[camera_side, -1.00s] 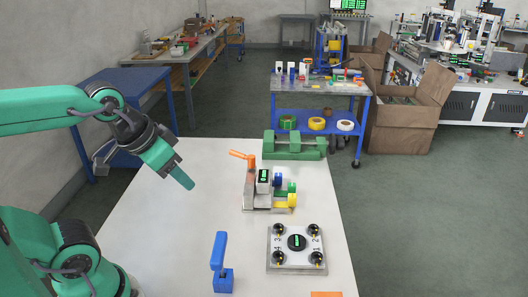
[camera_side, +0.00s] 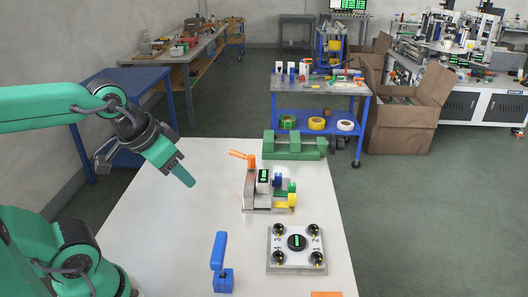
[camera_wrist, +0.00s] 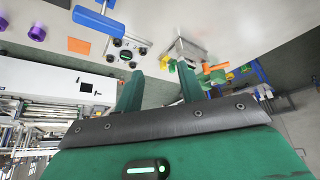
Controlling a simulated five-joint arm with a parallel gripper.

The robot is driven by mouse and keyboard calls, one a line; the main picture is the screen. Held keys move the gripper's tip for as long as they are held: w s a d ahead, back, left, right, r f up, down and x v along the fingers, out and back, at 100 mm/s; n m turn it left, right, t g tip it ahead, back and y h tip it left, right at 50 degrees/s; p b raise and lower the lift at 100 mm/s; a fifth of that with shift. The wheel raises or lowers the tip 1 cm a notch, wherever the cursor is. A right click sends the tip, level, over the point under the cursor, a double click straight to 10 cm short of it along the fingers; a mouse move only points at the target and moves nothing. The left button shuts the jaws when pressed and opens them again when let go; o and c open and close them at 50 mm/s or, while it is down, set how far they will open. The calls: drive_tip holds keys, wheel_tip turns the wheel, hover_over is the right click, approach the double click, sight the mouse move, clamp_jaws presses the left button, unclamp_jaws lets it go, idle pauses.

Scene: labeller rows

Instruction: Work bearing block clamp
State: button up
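A grey fixture with an orange handle (camera_side: 262,195) stands mid-table in the side view. It carries a dark block with a lit green display and blue, green and yellow round parts at its right. It also shows in the wrist view (camera_wrist: 184,50), beyond my fingers. A blue lever on a blue base (camera_side: 222,265) stands upright near the front; it shows in the wrist view (camera_wrist: 101,19). Neither piece has a readable name, so I cannot tell which is the bearing block clamp. My gripper (camera_side: 184,176) hangs left of the fixture, above the table. In the wrist view its fingers (camera_wrist: 160,70) are apart and empty.
A plate with black knobs (camera_side: 280,262) lies front right, an orange patch (camera_side: 326,294) at the front edge. A green block (camera_side: 295,148) stands at the back edge. Purple cylinders (camera_wrist: 38,32) show in the wrist view. The left tabletop (camera_side: 170,240) is clear.

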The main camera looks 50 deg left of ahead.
drive_tip(key=w+a+r+n+g, duration=0.1)
drive_tip(key=w+a+r+n, duration=0.15)
drive_tip(key=w+n, duration=0.4)
drive_tip(key=n+g, duration=0.3)
drive_tip(key=n, duration=1.1)
approach(235, 152)
drive_tip(key=shift+s+d+f+y, duration=0.1)
drive_tip(key=shift+d+f+y, duration=0.15)
drive_tip(key=shift+f+y, duration=0.15)
drive_tip(key=shift+w+a+f, duration=0.1)
drive_tip(key=shift+w+f, duration=0.15)
drive_tip(key=shift+f, duration=1)
drive_tip(key=shift+w+f, duration=0.2)
drive_tip(key=shift+f, duration=1.1)
drive_tip(key=shift+w+a+f, duration=0.1)
drive_tip(key=shift+w+f, duration=0.15)
drive_tip(key=shift+f, duration=1)
clamp_jaws()
